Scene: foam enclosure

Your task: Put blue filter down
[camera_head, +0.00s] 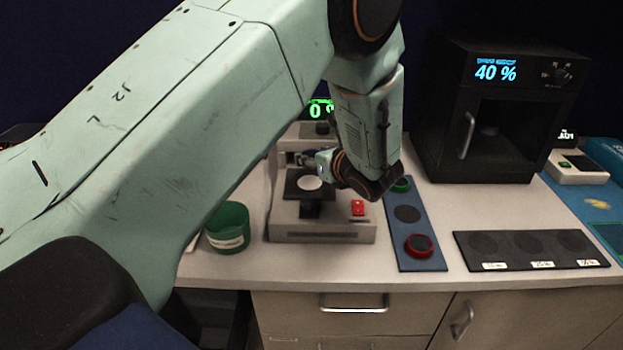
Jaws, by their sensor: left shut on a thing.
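My left arm reaches in from the left across the view. A white disc (310,183) shows on the stage. The blue-grey filter tray (431,262) stands right of the device. It holds a green-rimmed filter (402,185) at the back and a red-rimmed filter (420,246) at the front; its middle round place (407,214) looks empty.
A green cup (228,228) stands left of the device. A red switch (358,208) is on the device's base. A black holder (480,265) with several round places lies at right. A black oven-like box (447,130) reading 40 % stands behind. The counter between them is partly clear.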

